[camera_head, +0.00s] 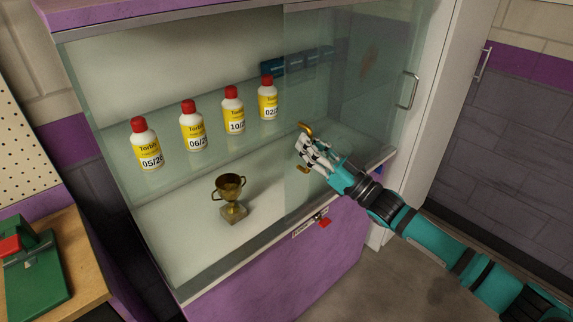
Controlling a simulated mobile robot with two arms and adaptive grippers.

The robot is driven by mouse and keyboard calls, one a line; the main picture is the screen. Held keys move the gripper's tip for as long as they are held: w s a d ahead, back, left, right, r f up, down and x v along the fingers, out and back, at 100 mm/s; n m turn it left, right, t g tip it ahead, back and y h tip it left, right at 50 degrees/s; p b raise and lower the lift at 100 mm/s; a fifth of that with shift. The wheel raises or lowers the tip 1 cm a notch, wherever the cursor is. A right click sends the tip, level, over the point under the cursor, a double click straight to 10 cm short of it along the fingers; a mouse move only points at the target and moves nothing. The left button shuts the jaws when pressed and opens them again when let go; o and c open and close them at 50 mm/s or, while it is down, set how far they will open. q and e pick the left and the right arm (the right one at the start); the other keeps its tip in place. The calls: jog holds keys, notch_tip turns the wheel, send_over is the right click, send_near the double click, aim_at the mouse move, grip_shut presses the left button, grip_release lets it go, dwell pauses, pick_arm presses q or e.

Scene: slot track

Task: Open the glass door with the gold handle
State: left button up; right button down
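Whether the fingers are closed around the handle is not clear. My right arm comes in from the lower right. My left gripper is not in view.
Several red-capped bottles (193,128) stand on the shelf inside, with a bronze trophy cup (231,196) below. A red item (324,222) is at the cabinet's front edge. A silver handle (409,90) is to the right. A wooden bench (72,250) stands at left.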

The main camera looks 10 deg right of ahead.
jog(key=shift+w+d, duration=0.6)
jog(key=shift+d, duration=0.25)
jog(key=c, duration=1.4)
grip_release()
jog(key=v, duration=1.2)
jog(key=shift+s, duration=0.1)
